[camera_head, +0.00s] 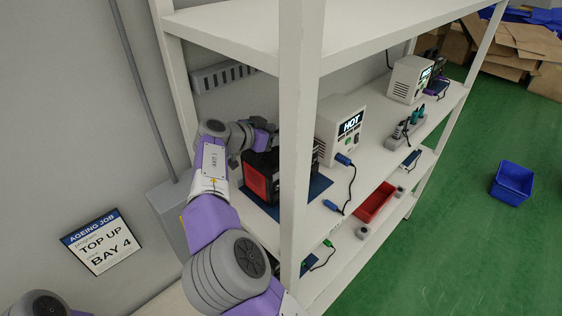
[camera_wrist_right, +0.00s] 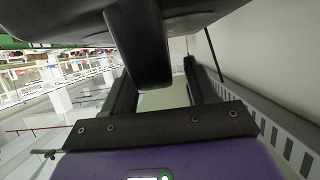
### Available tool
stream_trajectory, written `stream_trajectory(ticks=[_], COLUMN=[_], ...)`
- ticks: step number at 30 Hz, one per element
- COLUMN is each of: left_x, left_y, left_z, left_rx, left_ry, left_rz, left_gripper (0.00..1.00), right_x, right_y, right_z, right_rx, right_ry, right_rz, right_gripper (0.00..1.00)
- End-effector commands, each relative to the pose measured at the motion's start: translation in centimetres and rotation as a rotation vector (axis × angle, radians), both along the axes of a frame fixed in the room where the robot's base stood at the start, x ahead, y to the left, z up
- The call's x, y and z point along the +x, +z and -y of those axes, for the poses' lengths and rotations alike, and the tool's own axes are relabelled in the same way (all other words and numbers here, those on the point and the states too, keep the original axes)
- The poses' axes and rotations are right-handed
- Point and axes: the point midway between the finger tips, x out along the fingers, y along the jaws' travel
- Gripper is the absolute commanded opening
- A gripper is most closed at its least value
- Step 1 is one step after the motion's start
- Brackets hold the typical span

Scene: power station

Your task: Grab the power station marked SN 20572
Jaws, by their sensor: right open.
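A black power station with a red end panel (camera_head: 256,181) stands on a blue mat (camera_head: 320,186) on the middle shelf, partly hidden by the shelf post. I cannot read a serial number on it. My right gripper (camera_head: 267,140) is over its top, with its fingertips hard to make out in the head view. In the right wrist view the jaws (camera_wrist_right: 158,84) are apart, and a thick black bar (camera_wrist_right: 140,45), perhaps the station's handle, reaches down between them in the picture. I cannot tell whether they touch it. My left gripper is out of view.
A white shelf post (camera_head: 297,150) stands just right of my right arm. A white box reading HOT (camera_head: 340,130), cables and a red tray (camera_head: 374,203) are farther along the rack. A sign (camera_head: 102,242) reads TOP UP BAY 4. A blue bin (camera_head: 513,181) is on the floor.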

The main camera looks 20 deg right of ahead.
Motion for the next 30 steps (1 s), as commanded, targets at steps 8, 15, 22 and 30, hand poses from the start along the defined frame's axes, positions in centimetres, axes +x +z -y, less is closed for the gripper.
stream_trajectory(ticks=[8, 15, 22, 30], left_x=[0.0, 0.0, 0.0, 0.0], left_y=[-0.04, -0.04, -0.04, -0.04], left_z=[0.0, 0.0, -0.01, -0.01], left_rx=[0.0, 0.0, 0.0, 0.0], left_ry=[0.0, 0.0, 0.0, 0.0], left_rz=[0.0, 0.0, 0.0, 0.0], left_gripper=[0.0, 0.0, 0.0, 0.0], right_x=[0.01, 0.01, 0.01, 0.0], right_y=[-0.03, -0.01, 0.01, 0.02], right_z=[-0.05, -0.06, -0.05, -0.03], right_rx=[0.0, 0.0, 0.0, -0.001], right_ry=[0.001, 0.001, 0.001, 0.001], right_rz=[0.0, 0.0, 0.0, 0.001], right_gripper=[0.38, 0.01, 0.0, 0.0])
